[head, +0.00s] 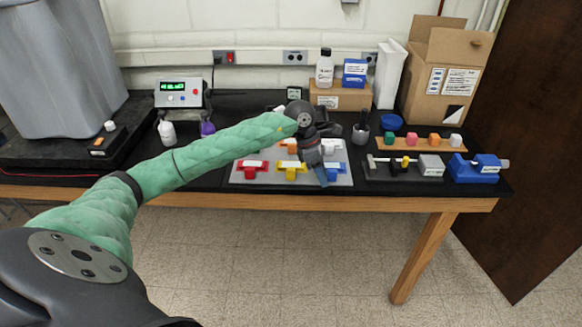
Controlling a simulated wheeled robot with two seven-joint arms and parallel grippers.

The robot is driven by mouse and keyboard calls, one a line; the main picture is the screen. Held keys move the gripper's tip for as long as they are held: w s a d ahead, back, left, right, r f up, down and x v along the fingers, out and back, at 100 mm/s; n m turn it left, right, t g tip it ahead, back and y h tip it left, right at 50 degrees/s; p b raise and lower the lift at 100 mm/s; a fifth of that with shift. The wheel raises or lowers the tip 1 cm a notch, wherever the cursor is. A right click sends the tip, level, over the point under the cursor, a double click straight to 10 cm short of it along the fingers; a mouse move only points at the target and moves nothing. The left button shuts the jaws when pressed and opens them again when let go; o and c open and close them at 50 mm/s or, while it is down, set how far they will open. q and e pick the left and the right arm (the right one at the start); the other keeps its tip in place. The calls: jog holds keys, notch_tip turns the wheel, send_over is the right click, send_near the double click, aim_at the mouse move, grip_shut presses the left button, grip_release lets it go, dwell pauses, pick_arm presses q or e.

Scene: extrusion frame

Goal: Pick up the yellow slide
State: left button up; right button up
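A yellow T-shaped slide (291,174) lies on a light grey board (246,178), between a red piece (252,172) and a blue piece (334,171). A small yellow part (405,162) also shows on the dark rail fixture to the right; I cannot tell what it is. My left gripper (321,178) points down over the right part of the board, to the right of the yellow slide, and partly covers the blue piece. Its finger gap is not clear, and no yellow slide shows in it. My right gripper is not in view.
The rail fixture (432,165) and a blue device (475,168) stand right of the board. Behind are colored blocks on a wooden strip (420,144), a cardboard box (448,75) and a white bottle (324,68). Left are small bottles and a meter (182,93).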

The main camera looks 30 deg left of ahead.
aim_at(291, 170)
pick_arm(q)
jog(key=a+r+y, duration=0.1)
jog(key=a, duration=0.2)
jog(key=a+r+y, duration=0.2)
jog(key=a, duration=0.2)
jog(key=a+r+y, duration=0.1)
jog(key=a+r, duration=0.1)
jog(key=a, duration=0.2)
jog(key=shift+g+y, duration=0.3)
jog(key=shift+a+f+p, duration=0.15)
jog(key=shift+a+p, duration=0.1)
jog(key=shift+p, duration=0.2)
jog(key=shift+d+f+p, duration=0.1)
jog(key=shift+f+p, duration=0.35)
jog(key=shift+f, duration=0.7)
notch_tip(291, 170, down, 4)
jog(key=p, duration=0.3)
jog(key=shift+d+p, duration=0.1)
jog(key=shift+p, duration=0.2)
jog(key=shift+f, duration=0.5)
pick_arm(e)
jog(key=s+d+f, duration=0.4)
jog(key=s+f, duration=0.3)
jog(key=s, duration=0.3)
pick_arm(q)
jog(key=shift+c, duration=0.4)
grip_shut()
